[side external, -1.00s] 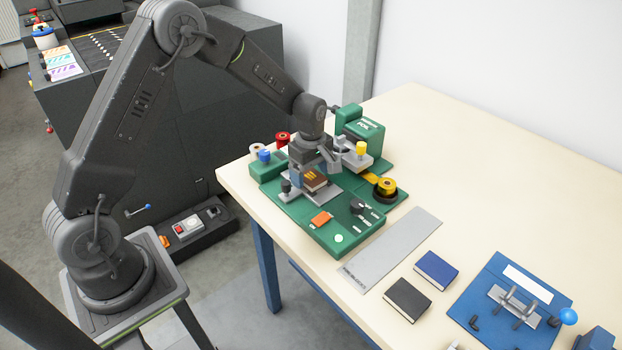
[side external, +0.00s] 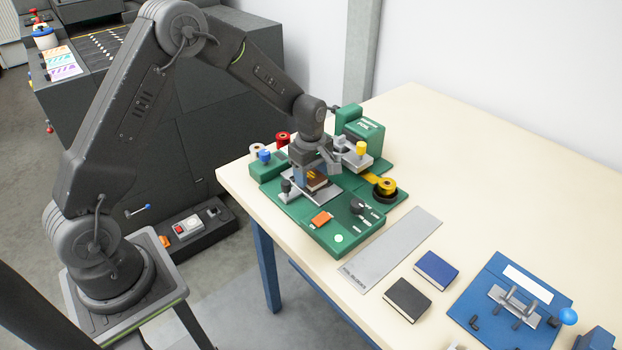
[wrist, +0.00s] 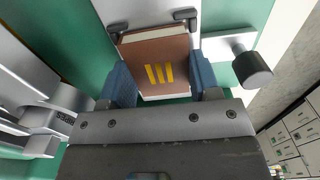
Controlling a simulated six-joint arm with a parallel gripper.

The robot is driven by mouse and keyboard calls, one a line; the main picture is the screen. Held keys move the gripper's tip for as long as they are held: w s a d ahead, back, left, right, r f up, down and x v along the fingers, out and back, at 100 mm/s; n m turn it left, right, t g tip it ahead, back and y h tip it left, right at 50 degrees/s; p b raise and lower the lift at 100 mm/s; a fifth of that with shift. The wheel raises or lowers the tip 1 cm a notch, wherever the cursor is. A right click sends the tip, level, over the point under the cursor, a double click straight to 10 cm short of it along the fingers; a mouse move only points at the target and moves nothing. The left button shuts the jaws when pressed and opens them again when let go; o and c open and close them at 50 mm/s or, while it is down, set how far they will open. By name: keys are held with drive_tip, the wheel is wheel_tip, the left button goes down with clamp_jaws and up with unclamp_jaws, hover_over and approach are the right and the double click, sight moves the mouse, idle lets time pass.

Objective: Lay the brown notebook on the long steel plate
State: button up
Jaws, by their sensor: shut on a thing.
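The brown notebook (wrist: 155,52) has yellow bars on its cover and shows between my gripper's blue-grey fingers in the wrist view. My gripper (wrist: 163,82) is shut on its sides. In the side external view my gripper (side external: 316,176) is over the green machine, and the brown notebook (side external: 317,182) is partly hidden by it, at the machine's small grey bed. Whether the notebook touches the bed is unclear. The long steel plate (side external: 392,249) lies flat and bare on the table, to the right of the green machine.
The green foil machine (side external: 340,238) has a black knob (side external: 357,206), an orange button and a yellow roll (side external: 386,186) near my gripper. A black notebook (side external: 407,299) and a blue notebook (side external: 437,267) lie right of the plate. A blue fixture (side external: 490,318) stands farther right.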

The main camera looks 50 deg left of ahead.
drive_tip(key=shift+r, duration=3.7)
drive_tip(key=shift+d, duration=0.1)
drive_tip(key=w+d+r+m, duration=0.2)
drive_tip(key=d+m, duration=0.2)
drive_tip(key=d, duration=1)
hover_over(399, 240)
drive_tip(key=shift+m, duration=0.3)
drive_tip(key=f, duration=0.7)
drive_tip(key=shift+a, duration=0.3)
drive_tip(key=shift+d+f, duration=0.25)
drive_tip(key=shift+d, duration=0.1)
drive_tip(key=shift+f, duration=1.85)
drive_tip(key=shift+f, duration=0.15)
